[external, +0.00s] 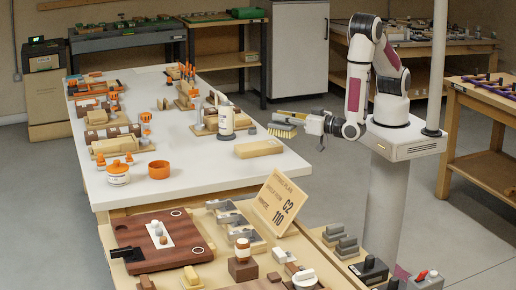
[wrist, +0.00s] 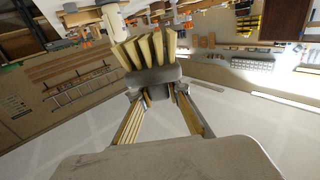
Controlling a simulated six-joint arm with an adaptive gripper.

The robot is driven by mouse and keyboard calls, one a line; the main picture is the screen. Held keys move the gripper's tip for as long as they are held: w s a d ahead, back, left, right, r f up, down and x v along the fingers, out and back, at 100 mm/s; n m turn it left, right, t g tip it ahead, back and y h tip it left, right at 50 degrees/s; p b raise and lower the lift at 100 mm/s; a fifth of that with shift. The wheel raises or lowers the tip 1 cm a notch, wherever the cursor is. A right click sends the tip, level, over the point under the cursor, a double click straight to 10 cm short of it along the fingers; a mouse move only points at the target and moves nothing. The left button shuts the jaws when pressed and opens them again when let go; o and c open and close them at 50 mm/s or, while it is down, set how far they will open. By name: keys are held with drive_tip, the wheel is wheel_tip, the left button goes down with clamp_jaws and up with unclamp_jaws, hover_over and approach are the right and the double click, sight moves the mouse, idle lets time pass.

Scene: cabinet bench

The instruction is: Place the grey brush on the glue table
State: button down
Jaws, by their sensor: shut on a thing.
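The grey brush (wrist: 153,77) is between my gripper's fingers in the wrist view, its pale yellow bristles pointing away from the palm. My gripper (wrist: 160,98) is shut on its grey body. In the external view my gripper (external: 293,121) is at the right edge of the long white table (external: 200,157), and the brush's bristles (external: 283,131) show just below the fingers. The brush looks held up, not resting on a surface. No label shows which table is the glue table.
A wooden block (external: 259,148) lies on the white table's near right part. Orange-handled tools (external: 187,85) and wooden pieces crowd its far and left parts. The white table's middle has free room.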

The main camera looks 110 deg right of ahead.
drive_tip(key=shift+a, duration=0.15)
drive_tip(key=shift+a, duration=0.2)
drive_tip(key=s+a+f+n+t+y, duration=0.1)
drive_tip(key=a+f+n+t+y, duration=0.1)
drive_tip(key=a, duration=1.4)
drive_tip(key=s+a+f+n+t+y, duration=0.1)
drive_tip(key=a+f+n+y, duration=0.4)
drive_tip(key=a, duration=1.1)
drive_tip(key=s+a+f+n+t+y, duration=0.1)
drive_tip(key=a+f+n+t+y, duration=0.2)
drive_tip(key=a+f+y, duration=0.4)
drive_tip(key=a+f+t, duration=0.1)
drive_tip(key=a+f, duration=0.2)
drive_tip(key=a, duration=0.6)
drive_tip(key=shift+s+f, duration=0.2)
drive_tip(key=shift+s, duration=0.15)
drive_tip(key=shift+d+f, duration=0.1)
drive_tip(key=shift+f, duration=0.05)
drive_tip(key=shift+f, duration=2.75)
drive_tip(key=shift+f, duration=0.1)
